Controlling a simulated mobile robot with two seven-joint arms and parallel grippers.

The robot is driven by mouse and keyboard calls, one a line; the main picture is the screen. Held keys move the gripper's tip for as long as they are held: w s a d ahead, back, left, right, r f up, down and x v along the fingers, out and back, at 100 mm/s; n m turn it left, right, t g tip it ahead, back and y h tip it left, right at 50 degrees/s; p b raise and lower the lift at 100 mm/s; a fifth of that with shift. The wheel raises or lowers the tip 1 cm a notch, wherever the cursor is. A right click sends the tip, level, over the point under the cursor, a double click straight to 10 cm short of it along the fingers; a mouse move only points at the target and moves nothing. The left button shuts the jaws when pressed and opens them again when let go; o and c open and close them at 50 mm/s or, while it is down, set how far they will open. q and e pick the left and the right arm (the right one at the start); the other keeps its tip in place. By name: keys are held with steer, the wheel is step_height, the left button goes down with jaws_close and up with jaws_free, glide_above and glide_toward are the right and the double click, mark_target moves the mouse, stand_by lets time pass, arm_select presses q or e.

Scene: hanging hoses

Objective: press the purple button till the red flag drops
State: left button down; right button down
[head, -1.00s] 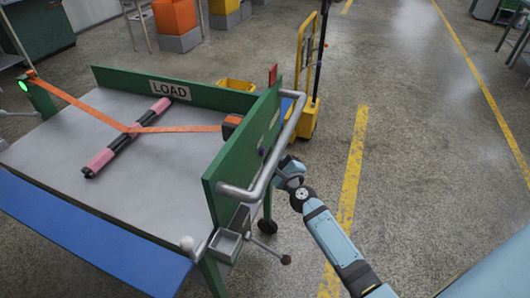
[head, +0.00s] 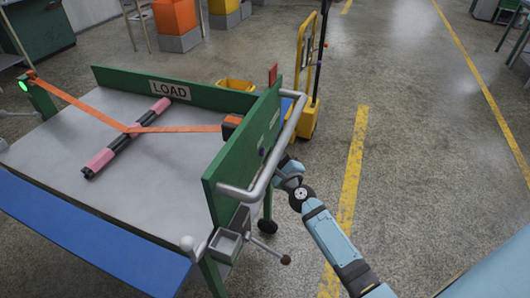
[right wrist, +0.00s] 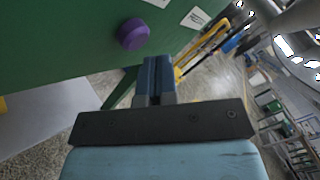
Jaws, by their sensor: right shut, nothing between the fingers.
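The purple button (right wrist: 133,34) stands out from the green end panel (right wrist: 60,50) in the right wrist view. In the head view the button (head: 263,152) is a small dark spot on the panel, behind the grey handle rail. My right gripper (right wrist: 154,65) is shut and empty, close to the panel, just right of and below the button in the wrist view; I see no contact with it. In the head view my right arm (head: 322,225) reaches to the rail and its fingers are hidden. The red flag (head: 273,75) stands upright on the panel's top edge. My left gripper is not in view.
The grey handle rail (head: 291,125) runs along the panel's outer side. A pink and black roll (head: 128,138) lies on the cart under an orange strap (head: 180,129). A yellow trolley (head: 306,70) stands behind. The floor to the right is open.

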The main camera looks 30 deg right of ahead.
steer(key=shift+w+a, duration=0.2)
steer(key=shift+w, duration=0.05)
steer(key=shift+w+a, duration=0.3)
steer(key=shift+w, duration=0.05)
stand_by(0.8)
steer(key=shift+s, duration=0.1)
stand_by(0.8)
steer(key=shift+s+d, duration=0.6)
steer(key=s+d, duration=0.3)
steer(key=shift+s+d+b, duration=0.1)
steer(key=shift+s+b, duration=0.2)
steer(key=shift+s, duration=0.1)
stand_by(0.5)
